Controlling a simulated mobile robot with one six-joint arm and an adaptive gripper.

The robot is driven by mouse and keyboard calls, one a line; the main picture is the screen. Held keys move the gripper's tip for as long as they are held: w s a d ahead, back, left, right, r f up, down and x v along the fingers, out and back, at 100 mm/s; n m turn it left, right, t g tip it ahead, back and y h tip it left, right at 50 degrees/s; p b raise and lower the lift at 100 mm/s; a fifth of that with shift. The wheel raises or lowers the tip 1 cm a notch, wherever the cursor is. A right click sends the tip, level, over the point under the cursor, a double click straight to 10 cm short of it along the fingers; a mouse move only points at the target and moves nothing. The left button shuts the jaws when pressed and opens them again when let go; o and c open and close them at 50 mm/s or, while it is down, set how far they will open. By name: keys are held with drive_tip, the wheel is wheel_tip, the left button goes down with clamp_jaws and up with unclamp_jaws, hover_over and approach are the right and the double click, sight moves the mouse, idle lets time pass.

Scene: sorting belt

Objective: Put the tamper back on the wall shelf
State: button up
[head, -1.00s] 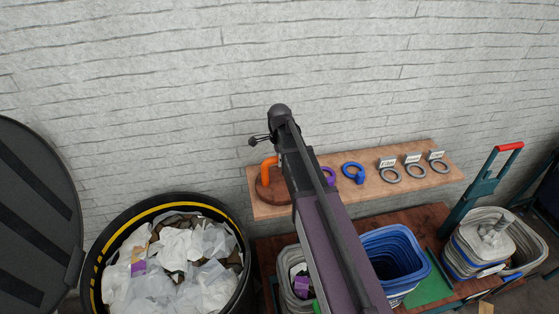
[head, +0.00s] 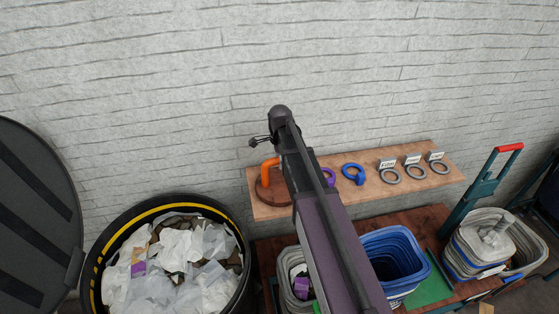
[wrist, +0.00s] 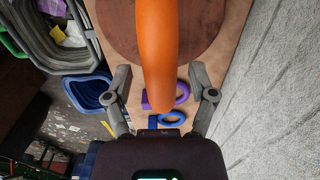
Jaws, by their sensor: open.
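The tamper shows as an orange curved handle (head: 268,165) over a round dark brown disc (head: 265,188), at the left end of the wooden wall shelf (head: 333,191). In the wrist view the orange handle (wrist: 157,45) runs down the middle, with the brown disc (wrist: 120,22) behind it. My gripper (wrist: 160,70) is open, one finger on each side of the handle with gaps visible.
A purple ring (head: 328,177), a blue ring (head: 353,174) and several grey rings (head: 390,175) with labels lie along the shelf. Below are a blue bin (head: 395,255), a grey bin (head: 288,265) and a large black waste barrel (head: 95,262). The brick wall (head: 150,90) stands close behind.

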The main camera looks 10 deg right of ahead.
wheel_tip(320, 180, up, 12)
drive_tip(key=p, duration=1.1)
drive_tip(key=shift+p, duration=0.4)
idle(0.4)
drive_tip(key=s+n, duration=1.8)
drive_tip(key=s, duration=0.2)
drive_tip(key=shift+s, duration=0.15)
drive_tip(key=shift+d+f, duration=0.1)
wheel_tip(320, 180, down, 22)
drive_tip(key=b, duration=2.2)
